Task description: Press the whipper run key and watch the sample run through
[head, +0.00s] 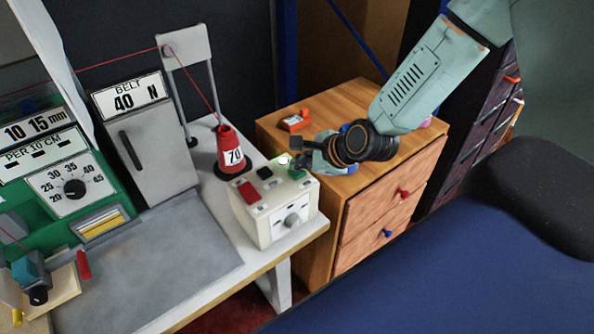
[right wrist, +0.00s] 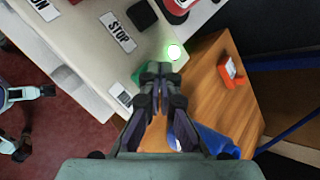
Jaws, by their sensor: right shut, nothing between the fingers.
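The cream control box (head: 262,222) stands at the right end of the machine table. Its top bears a red key (head: 249,192), a black key (head: 265,172) and a green key (head: 297,173). In the right wrist view, the black key (right wrist: 142,14) lies by a STOP label, and the green key (right wrist: 138,74) shows partly, at my fingertips. A small label (right wrist: 121,95) beside it is partly hidden. My right gripper (right wrist: 159,68) is shut and empty over the green key; I cannot tell whether it touches. A lamp (right wrist: 174,52) glows whitish green. My left gripper is not in view.
A red cone (head: 231,152) marked 70 stands behind the box, with red thread running over a stand (head: 186,47). A grey cabinet (head: 150,140) marked BELT 40 N is left of it. A wooden drawer unit (head: 345,230) with an orange object (head: 294,122) stands right.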

